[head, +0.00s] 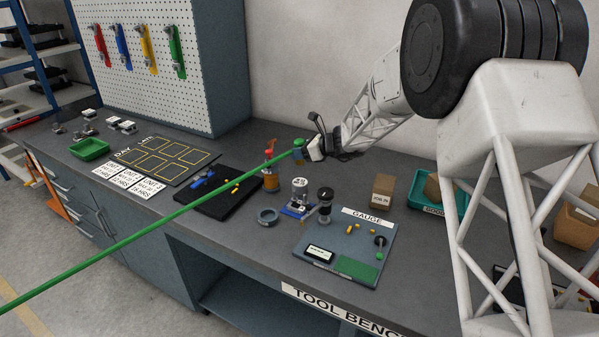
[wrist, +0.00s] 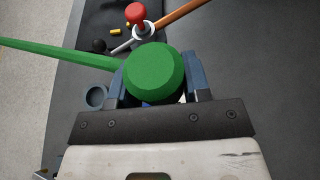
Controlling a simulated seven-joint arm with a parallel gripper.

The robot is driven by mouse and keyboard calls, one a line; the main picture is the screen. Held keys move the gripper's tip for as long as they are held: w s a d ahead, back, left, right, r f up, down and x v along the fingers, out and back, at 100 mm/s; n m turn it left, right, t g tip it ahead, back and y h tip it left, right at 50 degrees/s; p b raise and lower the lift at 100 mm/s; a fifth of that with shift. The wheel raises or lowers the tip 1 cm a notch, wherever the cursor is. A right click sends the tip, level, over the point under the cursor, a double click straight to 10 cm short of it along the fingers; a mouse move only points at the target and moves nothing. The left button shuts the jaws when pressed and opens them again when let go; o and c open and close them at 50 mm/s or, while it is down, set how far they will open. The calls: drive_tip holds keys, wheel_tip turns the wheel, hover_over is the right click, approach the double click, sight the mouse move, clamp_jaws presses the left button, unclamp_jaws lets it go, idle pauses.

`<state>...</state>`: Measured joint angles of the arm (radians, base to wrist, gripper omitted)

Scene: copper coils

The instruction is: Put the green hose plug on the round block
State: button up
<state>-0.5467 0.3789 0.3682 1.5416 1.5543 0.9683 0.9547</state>
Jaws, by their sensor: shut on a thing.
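The green hose plug (wrist: 155,73) has a wide faceted head, and a long green hose runs from it to the left. In the head view the plug (head: 298,143) is above the rear part of the bench. My gripper (head: 299,155) is shut on it, with a blue-grey finger on each side in the wrist view. A low round grey block with a dark hollow (head: 268,216) stands on the bench, nearer the front edge and apart from the plug. It also shows left of my gripper in the wrist view (wrist: 96,97). The plug's lower end is hidden.

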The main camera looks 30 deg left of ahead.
drive_tip(key=shift+f, duration=1.75)
drive_tip(key=shift+f, duration=1.85)
drive_tip(key=shift+f, duration=0.1)
drive_tip(key=o, duration=1)
drive_tip(key=v, duration=1.2)
